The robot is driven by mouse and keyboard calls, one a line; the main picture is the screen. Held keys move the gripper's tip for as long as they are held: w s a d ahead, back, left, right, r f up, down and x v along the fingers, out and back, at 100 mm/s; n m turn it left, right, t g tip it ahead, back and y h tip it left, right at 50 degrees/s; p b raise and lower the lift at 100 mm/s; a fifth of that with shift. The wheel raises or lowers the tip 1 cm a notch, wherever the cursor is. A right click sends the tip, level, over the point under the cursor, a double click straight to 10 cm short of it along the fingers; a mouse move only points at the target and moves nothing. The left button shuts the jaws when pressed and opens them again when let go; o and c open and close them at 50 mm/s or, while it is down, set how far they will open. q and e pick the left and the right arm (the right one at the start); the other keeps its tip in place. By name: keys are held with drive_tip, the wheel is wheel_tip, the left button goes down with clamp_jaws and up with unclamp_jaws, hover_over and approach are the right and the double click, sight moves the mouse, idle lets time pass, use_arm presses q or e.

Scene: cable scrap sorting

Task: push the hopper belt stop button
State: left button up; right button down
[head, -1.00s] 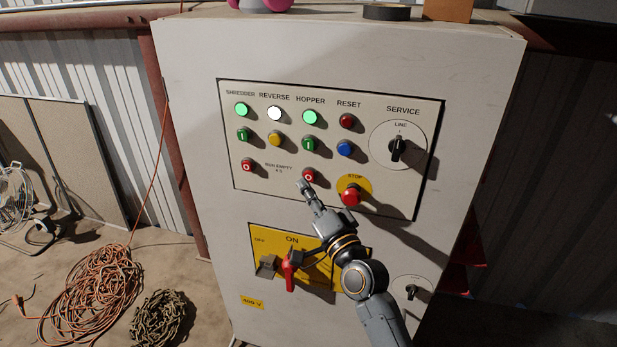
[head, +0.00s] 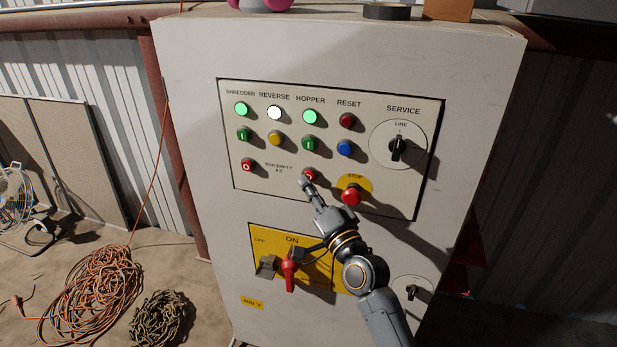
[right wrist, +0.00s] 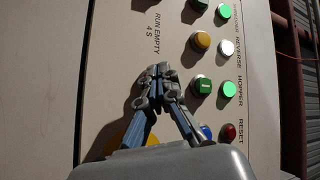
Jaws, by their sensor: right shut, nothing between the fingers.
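The hopper belt stop button (head: 310,173) is the red button at the bottom of the HOPPER column, partly covered by my fingertips in the head view. My right gripper (head: 305,181) is shut and empty, its tips in front of the button's lower left part. I cannot tell whether they touch it. In the right wrist view the shut fingers (right wrist: 160,72) point at the panel and the red button is hidden. The hopper lamp (head: 309,117) glows green above the green hopper button (head: 309,144). My left gripper is not in view.
The red STOP mushroom button (head: 351,196) on its yellow disc sits just right of my gripper. A blue button (head: 345,148) is above it. The yellow switch plate with its red handle (head: 290,270) is below. Orange cable (head: 92,290) lies on the floor at left.

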drive_tip(key=shift+w+d, duration=0.15)
drive_tip(key=shift+w, duration=0.25)
idle(0.3)
drive_tip(key=shift+s, duration=0.15)
drive_tip(key=shift+s+a+p, duration=0.3)
drive_tip(key=shift+s+p, duration=0.1)
drive_tip(key=shift+s, duration=0.3)
drive_tip(key=shift+s, duration=0.1)
drive_tip(key=s+p, duration=0.1)
drive_tip(key=s+a, duration=0.1)
drive_tip(key=s, duration=0.1)
drive_tip(key=s+p, duration=0.1)
drive_tip(key=shift+s+a+p, duration=0.25)
drive_tip(key=shift+s+p, duration=0.05)
idle(0.5)
